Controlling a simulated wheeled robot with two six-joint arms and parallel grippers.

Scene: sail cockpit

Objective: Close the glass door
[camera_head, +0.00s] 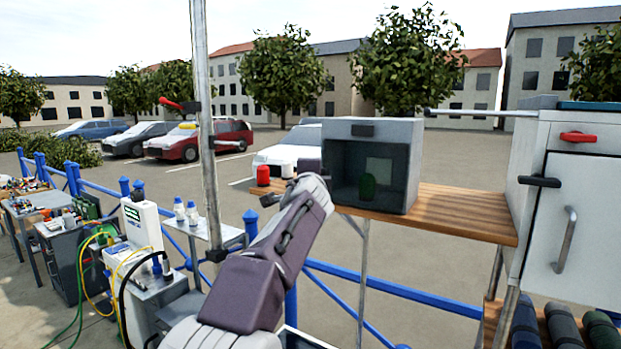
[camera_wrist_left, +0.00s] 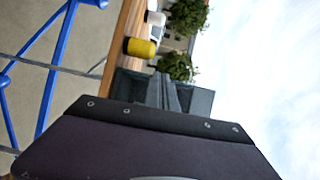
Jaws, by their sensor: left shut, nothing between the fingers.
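The grey box with a dark glass front (camera_head: 368,165) stands on the wooden shelf in the head view. A green object (camera_head: 367,187) shows behind the glass. The dark pane seems to span the front opening; I cannot tell whether the glass door is fully shut. My left gripper (camera_head: 311,169) is at the box's left side, shut and empty, its fingertips hard to make out. In the left wrist view the box (camera_wrist_left: 201,101) is partly hidden behind my dark gripper body. I cannot tell whether I touch it. My right gripper is not in view.
A red can (camera_head: 263,175) and a white can (camera_head: 288,170) stand left of the box. The wooden shelf (camera_head: 465,213) continues right to a white cabinet (camera_head: 580,220). A metal pole (camera_head: 203,120) and blue railing (camera_head: 390,291) are nearby. A yellow can shows in the wrist view (camera_wrist_left: 140,47).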

